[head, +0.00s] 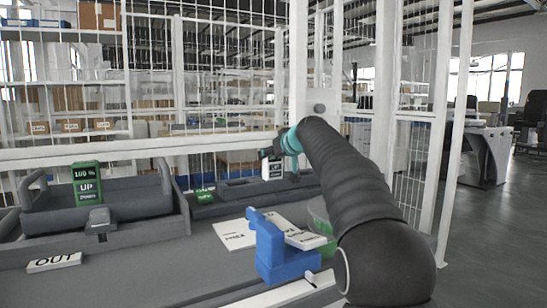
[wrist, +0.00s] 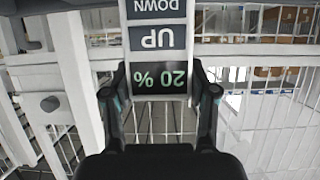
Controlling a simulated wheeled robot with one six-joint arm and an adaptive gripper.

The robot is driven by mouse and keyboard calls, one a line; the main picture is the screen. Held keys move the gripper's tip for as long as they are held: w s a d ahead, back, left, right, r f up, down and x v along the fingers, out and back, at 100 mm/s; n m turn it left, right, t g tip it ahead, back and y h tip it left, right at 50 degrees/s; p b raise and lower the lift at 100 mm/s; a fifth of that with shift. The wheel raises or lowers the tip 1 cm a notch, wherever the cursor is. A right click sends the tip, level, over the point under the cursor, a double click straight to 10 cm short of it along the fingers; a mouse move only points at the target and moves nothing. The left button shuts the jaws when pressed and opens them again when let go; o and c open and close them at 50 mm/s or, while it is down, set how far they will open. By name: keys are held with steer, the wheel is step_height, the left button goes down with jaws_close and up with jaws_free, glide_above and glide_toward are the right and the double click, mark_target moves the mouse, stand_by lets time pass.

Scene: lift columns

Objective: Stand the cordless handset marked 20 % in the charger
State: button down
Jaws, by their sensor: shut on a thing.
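The handset marked 20 % (wrist: 160,78) is upside down in the wrist view, with UP and DOWN labels on its face. My gripper (wrist: 160,92) is shut on it, one finger on each side of its 20 % end. In the head view the handset (head: 271,168) is partly hidden and hangs from my gripper (head: 286,147) over the back of the bench. A green-faced handset marked 100 % (head: 87,184) stands upright in a grey holder (head: 130,208) at the left. A low dark unit with a green label (head: 204,196) lies just right of it; I cannot tell which is the charger.
A blue block-shaped fixture (head: 285,262) stands near the front, beside printed white cards (head: 236,234). An OUT sign (head: 54,262) lies front left. A white mesh fence (head: 230,90) rises behind the bench. Grey bench surface is free between the sign and the cards.

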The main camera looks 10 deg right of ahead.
steer(key=shift+f, duration=0.25)
steer(key=shift+c, duration=1.6)
jaws_free()
steer(key=shift+s, duration=0.1)
steer(key=b+v, duration=0.2)
steer(key=v, duration=1)
steer(key=shift+r, duration=0.1)
